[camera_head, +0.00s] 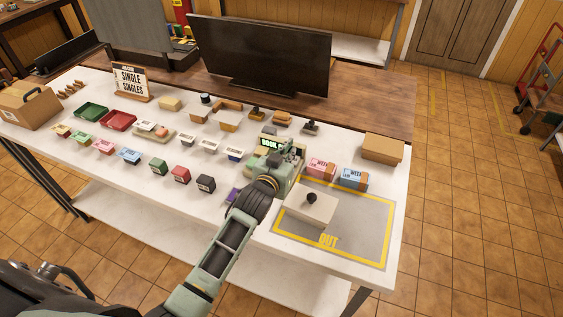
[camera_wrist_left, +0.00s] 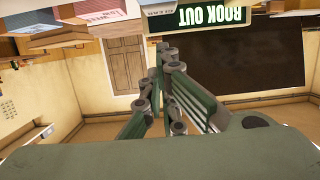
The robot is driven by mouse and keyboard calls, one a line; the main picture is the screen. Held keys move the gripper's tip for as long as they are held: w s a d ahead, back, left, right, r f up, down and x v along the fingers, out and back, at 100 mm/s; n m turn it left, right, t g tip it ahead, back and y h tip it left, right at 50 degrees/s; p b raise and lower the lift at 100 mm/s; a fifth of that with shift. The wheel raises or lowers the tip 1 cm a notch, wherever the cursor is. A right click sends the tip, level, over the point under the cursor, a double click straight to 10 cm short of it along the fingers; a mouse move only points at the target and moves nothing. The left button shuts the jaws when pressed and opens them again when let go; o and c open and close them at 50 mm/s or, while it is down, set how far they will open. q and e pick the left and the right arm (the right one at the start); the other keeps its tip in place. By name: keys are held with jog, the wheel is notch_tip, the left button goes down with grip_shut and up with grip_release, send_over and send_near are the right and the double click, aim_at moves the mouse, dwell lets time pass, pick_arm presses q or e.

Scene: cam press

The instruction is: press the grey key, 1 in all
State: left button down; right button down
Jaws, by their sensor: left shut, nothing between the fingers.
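A device with a lit display reading "BOOK OUT" (camera_head: 270,142) stands on the white table, right of its middle. In the left wrist view, which is upside down, the display (camera_wrist_left: 201,18) shows at the top edge. My left gripper (camera_head: 291,151) is at the device, in front of and partly over it. In the left wrist view its fingers (camera_wrist_left: 167,70) are together and empty, close to the display's lower side. I cannot make out the grey key; the gripper hides much of the device. I cannot tell whether the fingertips touch it. My right gripper is not in view.
Pink (camera_head: 321,168) and blue (camera_head: 354,179) boxes stand right of the device. Trays and small boxes crowd the left; a dark screen (camera_head: 262,55) stands behind.

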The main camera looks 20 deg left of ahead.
pick_arm(q)
jog(key=b+v, duration=0.1)
jog(key=v, duration=0.5)
jog(key=shift+s+r, duration=0.2)
jog(key=shift+a, duration=0.1)
jog(key=shift+w, duration=0.1)
dwell(0.3)
